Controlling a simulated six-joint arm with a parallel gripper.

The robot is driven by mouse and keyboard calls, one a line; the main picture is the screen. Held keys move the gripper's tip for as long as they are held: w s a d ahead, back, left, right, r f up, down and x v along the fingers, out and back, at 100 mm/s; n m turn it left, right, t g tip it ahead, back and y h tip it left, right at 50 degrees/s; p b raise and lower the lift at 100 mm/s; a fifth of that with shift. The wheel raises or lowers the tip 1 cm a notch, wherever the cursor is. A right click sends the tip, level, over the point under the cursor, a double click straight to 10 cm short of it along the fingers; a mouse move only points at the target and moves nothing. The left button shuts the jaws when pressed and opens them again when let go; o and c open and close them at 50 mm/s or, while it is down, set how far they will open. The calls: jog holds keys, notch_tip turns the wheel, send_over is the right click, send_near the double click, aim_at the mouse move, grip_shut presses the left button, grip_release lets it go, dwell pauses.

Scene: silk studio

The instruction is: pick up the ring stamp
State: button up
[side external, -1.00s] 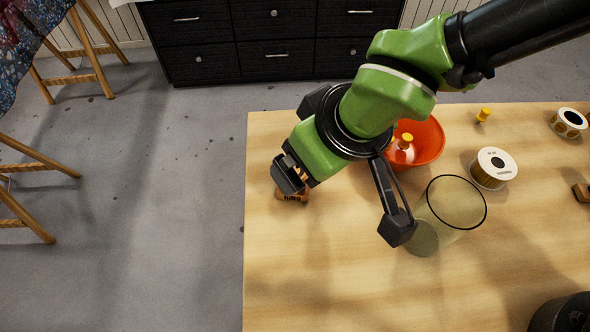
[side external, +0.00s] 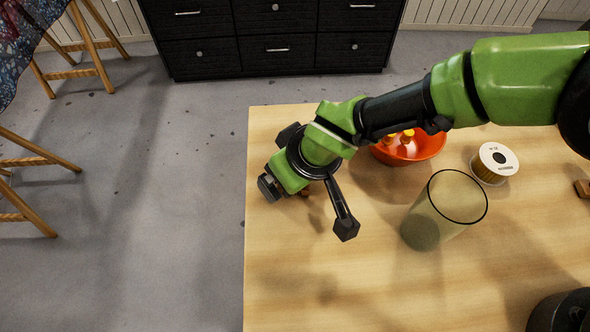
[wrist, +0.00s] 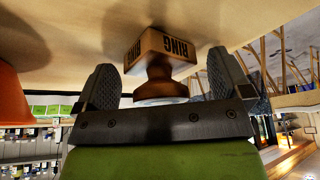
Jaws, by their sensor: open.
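The ring stamp (wrist: 163,58) is a light wooden block lettered RING on its sides, with a brown turned handle. In the wrist view it sits between the spread fingers of my gripper (wrist: 164,82), with a gap on each side. In the side view my gripper (side external: 316,181) is low over the table's left part, and only a small brown bit of the stamp (side external: 304,193) shows under it. The rest of the stamp is hidden there by my wrist. My gripper is open and holds nothing.
An orange bowl (side external: 425,153) with yellow-topped things in it stands to the right, partly behind my arm. A clear glass cylinder (side external: 445,210) and a ribbon spool (side external: 494,163) stand further right. The wooden table (side external: 330,290) is bare in front, and its left edge is close by.

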jog(key=c, duration=0.9)
jog(key=shift+o, duration=0.2)
jog(key=shift+r, duration=0.1)
